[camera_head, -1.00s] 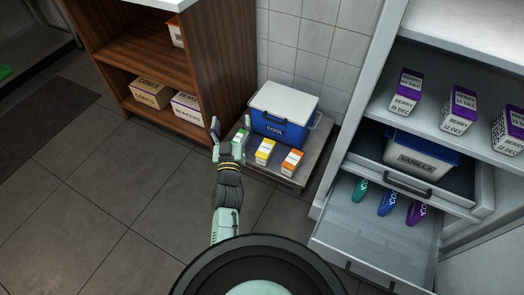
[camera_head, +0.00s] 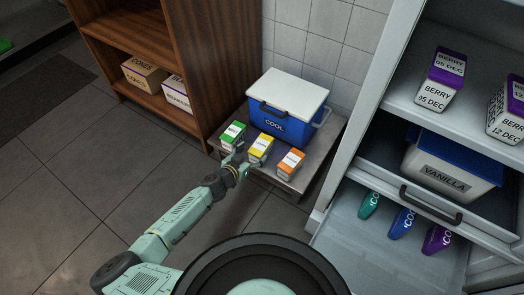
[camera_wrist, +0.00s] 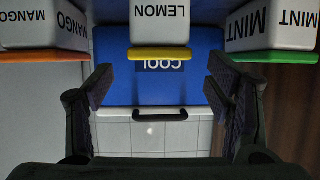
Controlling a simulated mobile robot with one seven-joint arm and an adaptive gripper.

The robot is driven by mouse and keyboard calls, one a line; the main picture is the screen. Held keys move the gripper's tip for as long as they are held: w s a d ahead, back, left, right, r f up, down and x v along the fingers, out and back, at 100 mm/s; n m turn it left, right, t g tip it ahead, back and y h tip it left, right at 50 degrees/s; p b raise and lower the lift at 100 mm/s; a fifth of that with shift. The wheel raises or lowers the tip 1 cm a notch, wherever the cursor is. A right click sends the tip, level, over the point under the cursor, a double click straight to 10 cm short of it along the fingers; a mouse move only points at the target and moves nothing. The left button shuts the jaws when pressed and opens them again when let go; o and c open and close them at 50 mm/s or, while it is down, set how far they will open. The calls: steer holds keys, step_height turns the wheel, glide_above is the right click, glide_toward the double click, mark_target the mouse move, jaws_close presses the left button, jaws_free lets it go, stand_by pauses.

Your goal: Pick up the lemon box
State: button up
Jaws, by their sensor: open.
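The lemon box (camera_head: 260,149), white with a yellow side, stands between the mint and mango boxes on a low grey platform. In the wrist view the lemon box (camera_wrist: 160,22) is upside down at the top centre, partly cut off by the frame edge. My gripper (camera_head: 244,159) is at the near side of the lemon box, by the platform's front edge. In the wrist view my gripper (camera_wrist: 160,88) is open and empty, with its fingers spread left and right. The lemon box is centred between them but beyond the fingertips.
The mint box (camera_head: 233,136) and mango box (camera_head: 290,163) stand close on either side. A blue cooler (camera_head: 284,122) with a white lid is right behind. A wooden shelf (camera_head: 185,60) is at left. An open drawer (camera_head: 345,238) and freezer shelves are at right.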

mark_target(259, 147)
steer(key=b+x, duration=0.1)
steer(key=x, duration=0.5)
steer(key=shift+d+f+b, duration=0.1)
steer(key=shift+b, duration=0.25)
steer(key=shift+w+d+f, duration=0.1)
steer(key=shift+w+d, duration=0.1)
steer(key=shift+w, duration=0.35)
steer(key=shift+c, duration=0.3)
steer(key=c, duration=1.4)
steer(key=shift+c, duration=0.2)
